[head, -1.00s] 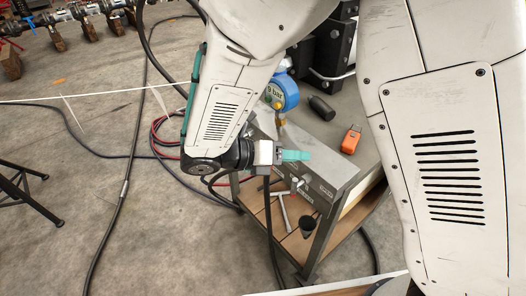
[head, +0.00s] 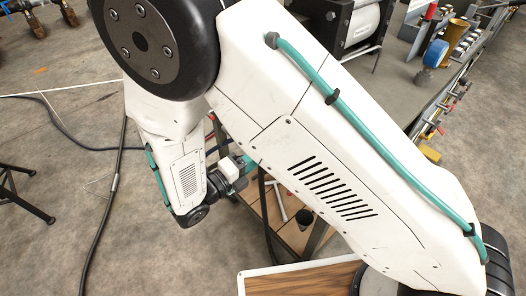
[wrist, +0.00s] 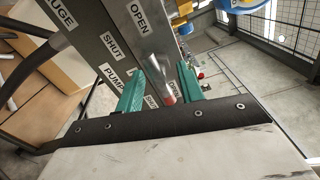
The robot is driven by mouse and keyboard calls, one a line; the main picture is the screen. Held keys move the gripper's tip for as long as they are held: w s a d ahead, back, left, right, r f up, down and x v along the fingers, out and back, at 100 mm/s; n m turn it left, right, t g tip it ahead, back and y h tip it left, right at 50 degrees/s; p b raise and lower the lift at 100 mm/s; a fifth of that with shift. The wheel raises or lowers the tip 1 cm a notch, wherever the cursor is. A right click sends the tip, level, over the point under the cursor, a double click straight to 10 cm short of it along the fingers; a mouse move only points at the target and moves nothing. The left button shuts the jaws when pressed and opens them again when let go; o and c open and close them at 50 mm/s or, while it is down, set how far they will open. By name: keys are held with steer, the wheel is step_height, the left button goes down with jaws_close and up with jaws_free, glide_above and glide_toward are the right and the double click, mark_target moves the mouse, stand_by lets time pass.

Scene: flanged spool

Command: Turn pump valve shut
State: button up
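In the wrist view my gripper (wrist: 160,92) has its two teal fingers apart, at a panel labelled GAUGE, PUMP, OPEN and SHUT. A grey, blurred lever with a red tip (wrist: 169,98) shows between the fingers; I cannot tell whether they touch it. The PUMP label (wrist: 113,76) is left of the left finger and partly covered by it. Which valve the lever belongs to is unclear, as is its exact setting. In the head view my gripper (head: 243,163) is at the bench's left end, and my arm hides the panel.
The grey bench top (head: 402,75) carries a black-framed unit (head: 345,30) and a blue gauge (head: 436,53). A lower wooden shelf (head: 285,228) holds a T-shaped tool and a dark cup. Hoses lie on the concrete floor, which is open at the left.

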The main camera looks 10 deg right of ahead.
steer(key=shift+x, duration=1.25)
jaws_close()
steer(key=shift+m, duration=0.4)
steer(key=m, duration=0.8)
steer(key=shift+m, duration=0.3)
steer(key=m, duration=0.4)
steer(key=shift+m, duration=2.2)
